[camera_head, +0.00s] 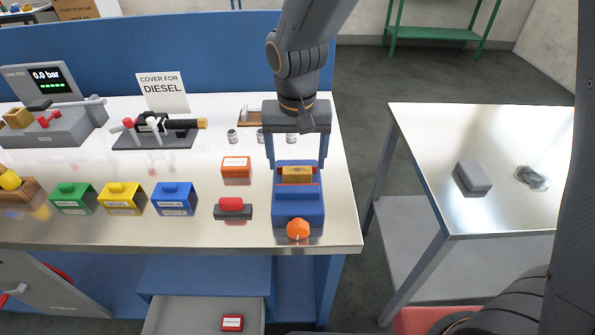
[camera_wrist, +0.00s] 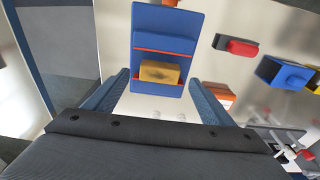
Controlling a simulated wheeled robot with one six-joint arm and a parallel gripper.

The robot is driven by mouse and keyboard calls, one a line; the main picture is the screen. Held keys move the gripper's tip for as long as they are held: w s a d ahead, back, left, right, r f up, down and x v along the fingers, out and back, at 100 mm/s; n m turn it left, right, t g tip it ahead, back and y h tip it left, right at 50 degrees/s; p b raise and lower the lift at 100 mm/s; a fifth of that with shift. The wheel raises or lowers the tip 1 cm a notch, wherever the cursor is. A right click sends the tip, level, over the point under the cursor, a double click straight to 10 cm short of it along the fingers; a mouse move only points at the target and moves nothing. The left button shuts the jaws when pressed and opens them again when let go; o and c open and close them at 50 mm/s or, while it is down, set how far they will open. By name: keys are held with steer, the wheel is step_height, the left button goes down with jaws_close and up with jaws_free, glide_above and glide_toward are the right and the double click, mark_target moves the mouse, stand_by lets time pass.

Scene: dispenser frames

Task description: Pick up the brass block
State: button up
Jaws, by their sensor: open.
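The brass block (camera_head: 297,174) sits in a blue fixture (camera_head: 298,212) with a red stripe, near the right end of the workbench. It also shows in the wrist view as a gold block (camera_wrist: 159,73) against the blue body. My gripper (camera_head: 297,168) is open, with its blue fingers on either side of the fixture's back part and the block between them in the head view. In the wrist view the fingers (camera_wrist: 160,82) stand apart, and the block shows beyond them. I cannot tell whether a finger touches anything. Nothing is held.
An orange box (camera_head: 236,166) and a dark base with a red top (camera_head: 232,208) stand left of the fixture. An orange knob (camera_head: 298,229) is at its front. Green, yellow and blue (camera_head: 174,198) housings stand farther left. A separate table (camera_head: 480,140) is across a gap at right.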

mark_target(297, 175)
steer(key=shift+w+f, duration=0.15)
steer(key=shift+f, duration=1.1)
steer(key=c, duration=1.4)
steer(key=shift+c, duration=0.2)
